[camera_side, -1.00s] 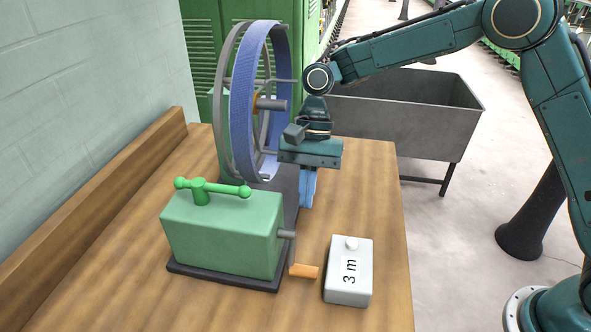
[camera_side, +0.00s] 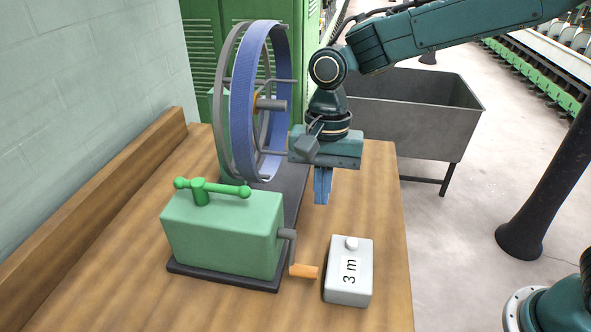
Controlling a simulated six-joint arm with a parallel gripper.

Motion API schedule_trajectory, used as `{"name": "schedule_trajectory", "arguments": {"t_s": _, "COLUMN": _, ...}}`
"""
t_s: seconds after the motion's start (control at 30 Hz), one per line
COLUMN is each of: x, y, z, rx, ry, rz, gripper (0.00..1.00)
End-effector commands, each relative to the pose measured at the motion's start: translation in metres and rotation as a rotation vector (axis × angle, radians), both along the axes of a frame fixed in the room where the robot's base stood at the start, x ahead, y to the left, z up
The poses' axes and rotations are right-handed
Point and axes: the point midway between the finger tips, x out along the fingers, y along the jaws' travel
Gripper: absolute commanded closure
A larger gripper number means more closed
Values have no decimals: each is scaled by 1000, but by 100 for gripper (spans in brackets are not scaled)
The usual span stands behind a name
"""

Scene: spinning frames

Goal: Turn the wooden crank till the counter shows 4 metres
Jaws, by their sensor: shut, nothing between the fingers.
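The wooden crank handle (camera_side: 304,271) is a short orange-brown grip on a grey arm at the right side of the green gearbox (camera_side: 222,234). It hangs at the low side of its shaft. The counter (camera_side: 348,282) is a pale grey box with a button on top, on the table right of the crank, and reads "3 m". My gripper (camera_side: 322,198) points down above the table, behind and above the crank handle and apart from it. Its blue fingers are together and hold nothing. The reel (camera_side: 242,110) with blue-violet thread on its rim stands behind the gearbox, left of my gripper.
A green bar with ball ends (camera_side: 212,188) sits on top of the gearbox. A wooden ledge (camera_side: 95,205) runs along the wall at left. A grey metal bin (camera_side: 410,115) stands beyond the table (camera_side: 385,210). Bare tabletop lies around the counter.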

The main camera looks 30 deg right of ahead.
Motion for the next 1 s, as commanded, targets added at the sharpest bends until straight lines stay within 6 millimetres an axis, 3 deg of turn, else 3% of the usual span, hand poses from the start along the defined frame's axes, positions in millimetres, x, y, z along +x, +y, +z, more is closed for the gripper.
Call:
{"name": "schedule_trajectory", "arguments": {"t_s": 0.27, "x": -3, "y": 3, "z": -28, "rx": -1, "ry": 4, "rz": 0, "gripper": 100}}
{"name": "schedule_trajectory", "arguments": {"t_s": 0.7, "x": -10, "y": 9, "z": -95, "rx": -2, "ry": 4, "rz": 1, "gripper": 100}}
{"name": "schedule_trajectory", "arguments": {"t_s": 1.0, "x": -32, "y": 32, "z": -98, "rx": -1, "ry": 1, "rz": 1, "gripper": 100}}
